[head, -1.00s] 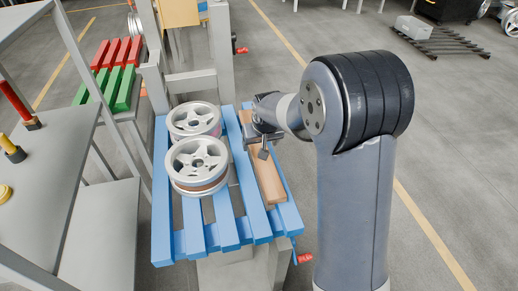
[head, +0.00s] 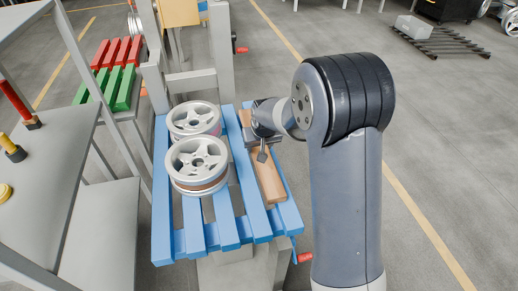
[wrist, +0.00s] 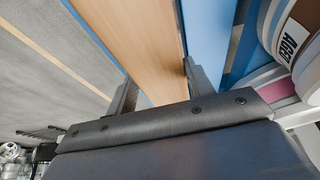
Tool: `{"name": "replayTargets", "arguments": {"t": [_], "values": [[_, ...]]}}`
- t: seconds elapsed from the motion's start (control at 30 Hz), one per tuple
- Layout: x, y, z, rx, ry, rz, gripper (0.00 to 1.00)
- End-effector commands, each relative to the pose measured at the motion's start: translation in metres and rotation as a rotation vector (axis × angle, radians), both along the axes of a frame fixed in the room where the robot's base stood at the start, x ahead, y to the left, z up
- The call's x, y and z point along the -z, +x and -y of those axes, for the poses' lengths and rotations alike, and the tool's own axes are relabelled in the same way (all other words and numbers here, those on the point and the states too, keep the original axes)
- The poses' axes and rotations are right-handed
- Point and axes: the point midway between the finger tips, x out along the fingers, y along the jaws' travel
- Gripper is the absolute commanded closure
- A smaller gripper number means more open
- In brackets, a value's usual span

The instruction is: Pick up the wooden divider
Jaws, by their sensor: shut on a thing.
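The wooden divider (head: 269,180) is a long light-brown plank along the right side of the blue slatted rack (head: 164,205). It also shows in the wrist view (wrist: 137,45), running between the two fingers. My gripper (head: 260,150) is over the plank's middle in the head view. In the wrist view my gripper (wrist: 158,90) has a finger on each side of the plank and is shut on it. The head view does not clearly show whether the plank touches the slats. My wrist hides part of its far half.
A grey table (head: 45,160) is at left. Red and green slats (head: 108,88) are at back left. Floor at right is open.

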Motion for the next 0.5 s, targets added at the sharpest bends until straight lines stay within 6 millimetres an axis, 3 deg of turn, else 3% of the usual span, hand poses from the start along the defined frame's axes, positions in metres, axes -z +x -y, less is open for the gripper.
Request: {"name": "replayTargets", "arguments": {"t": [0.2, 0.5], "values": [[-0.0001, -0.0001, -0.0001, 0.0, 0.0, 0.0, 0.83], [-0.0066, 0.0008, -0.0003, 0.0, 0.001, 0.004, 0.83]]}}
